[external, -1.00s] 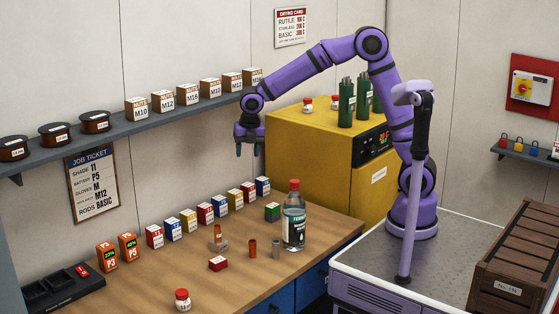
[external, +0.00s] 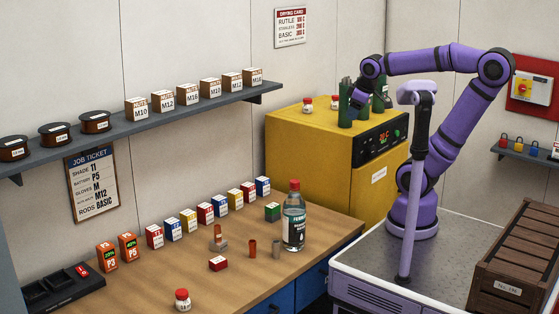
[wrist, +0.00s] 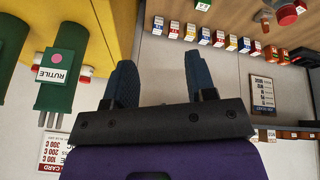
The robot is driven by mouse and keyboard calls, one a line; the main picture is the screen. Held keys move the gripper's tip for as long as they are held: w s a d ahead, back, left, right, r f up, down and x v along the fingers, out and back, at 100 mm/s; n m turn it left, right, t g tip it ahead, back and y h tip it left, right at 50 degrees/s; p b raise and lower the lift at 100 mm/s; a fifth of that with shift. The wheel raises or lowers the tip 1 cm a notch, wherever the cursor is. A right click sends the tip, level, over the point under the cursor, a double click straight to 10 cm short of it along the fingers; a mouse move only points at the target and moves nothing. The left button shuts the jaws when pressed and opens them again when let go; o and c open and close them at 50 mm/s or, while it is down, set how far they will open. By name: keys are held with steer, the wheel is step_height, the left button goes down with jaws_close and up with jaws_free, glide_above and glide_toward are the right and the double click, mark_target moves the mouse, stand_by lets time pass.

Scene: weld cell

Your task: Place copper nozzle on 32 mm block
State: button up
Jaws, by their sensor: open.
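A copper-coloured cylinder (external: 253,248) stands upright on the bench beside a grey cylinder (external: 276,249). Another copper-coloured piece (external: 217,233) stands on a small grey block (external: 219,246). A red block (external: 217,263) and a green block (external: 272,211) also sit on the bench. Size marks are too small to read, so I cannot tell which block is 32 mm. My gripper (external: 357,102) is over the yellow oven, close to the green canisters, far from the copper pieces. In the wrist view my gripper (wrist: 160,85) has its fingers apart with nothing between them.
Green canisters (external: 346,106) and small red-capped jars stand on the yellow oven (external: 305,140). A clear red-capped bottle (external: 294,220) stands right of the cylinders. A row of coloured boxes (external: 205,212) lines the bench back. The front bench has clear room around a small jar (external: 182,299).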

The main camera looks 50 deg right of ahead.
steer(key=s+m, duration=0.1)
steer(key=s+d+f+m, duration=0.1)
steer(key=s+m, duration=0.1)
steer(key=s+d+m, duration=0.1)
steer(key=s, duration=0.1)
steer(key=shift+s+d+f+t, duration=0.1)
steer(key=shift+d+f+t, duration=0.1)
steer(key=shift+f+t, duration=0.1)
stand_by(0.9)
